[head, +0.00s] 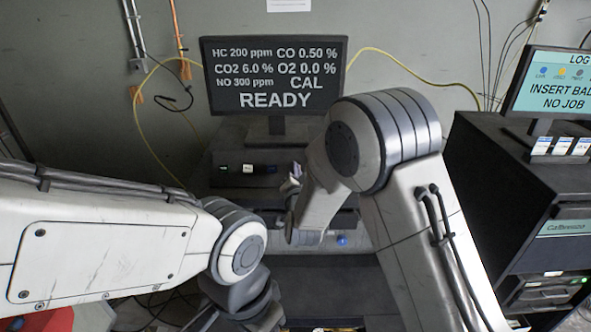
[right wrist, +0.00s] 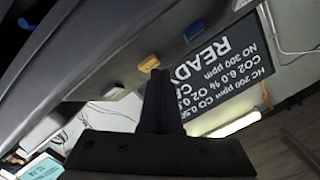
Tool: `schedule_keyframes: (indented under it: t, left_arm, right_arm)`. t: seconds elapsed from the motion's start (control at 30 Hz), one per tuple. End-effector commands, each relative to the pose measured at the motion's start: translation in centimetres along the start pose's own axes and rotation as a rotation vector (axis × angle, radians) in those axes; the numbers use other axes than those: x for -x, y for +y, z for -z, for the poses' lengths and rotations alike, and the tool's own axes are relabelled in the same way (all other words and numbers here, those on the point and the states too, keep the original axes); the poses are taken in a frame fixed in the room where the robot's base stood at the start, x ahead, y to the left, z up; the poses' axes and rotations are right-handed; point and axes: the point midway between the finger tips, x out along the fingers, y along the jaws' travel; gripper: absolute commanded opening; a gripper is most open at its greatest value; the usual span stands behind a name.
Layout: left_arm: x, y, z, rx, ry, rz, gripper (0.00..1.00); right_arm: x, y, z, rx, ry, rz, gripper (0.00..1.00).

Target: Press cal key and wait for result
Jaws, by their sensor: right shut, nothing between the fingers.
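The analyser's screen (head: 274,75) reads HC 200 ppm, CO 0.50 %, CO2 6.0 %, O2 0.0 %, NO 300 ppm, CAL and READY. Below it, the dark analyser front (head: 240,181) carries a row of small keys. The right wrist view shows a pale key (right wrist: 114,93), a yellow key (right wrist: 148,62) and a blue key (right wrist: 193,30); no legends are readable. My right gripper (right wrist: 155,76) is shut and empty, its tips close to the yellow key; contact cannot be told. In the head view my right arm partly hides the front. My left gripper's fingers are out of view.
A second dark cabinet (head: 505,165) stands at the right with a screen (head: 555,85) reading INSERT and NO JOB. Yellow hoses and cables hang on the back wall. Part of a red object (head: 50,320) shows at bottom left.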

Motion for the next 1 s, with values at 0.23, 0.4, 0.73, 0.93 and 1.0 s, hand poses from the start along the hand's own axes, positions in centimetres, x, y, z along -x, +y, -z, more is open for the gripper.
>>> schedule_keyframes:
  t: [0.23,0.4,0.73,0.93,1.0]
  left_arm:
    - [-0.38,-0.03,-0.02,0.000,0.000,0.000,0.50]
    - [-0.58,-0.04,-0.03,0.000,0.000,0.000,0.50]
    - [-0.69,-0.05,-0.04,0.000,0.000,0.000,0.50]
    - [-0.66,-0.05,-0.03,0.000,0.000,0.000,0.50]
    - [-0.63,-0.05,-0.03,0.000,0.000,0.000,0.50]
  right_arm:
    - [-0.20,0.17,-0.15,0.000,0.000,0.000,0.00]
    - [-0.32,0.25,-0.24,0.000,0.000,0.000,0.00]
    - [-0.42,0.29,-0.29,0.000,0.000,0.000,0.00]
    - [-0.27,0.18,-0.19,0.000,-0.001,0.000,0.00]
    - [-0.07,0.03,-0.06,0.000,-0.001,0.000,0.00]
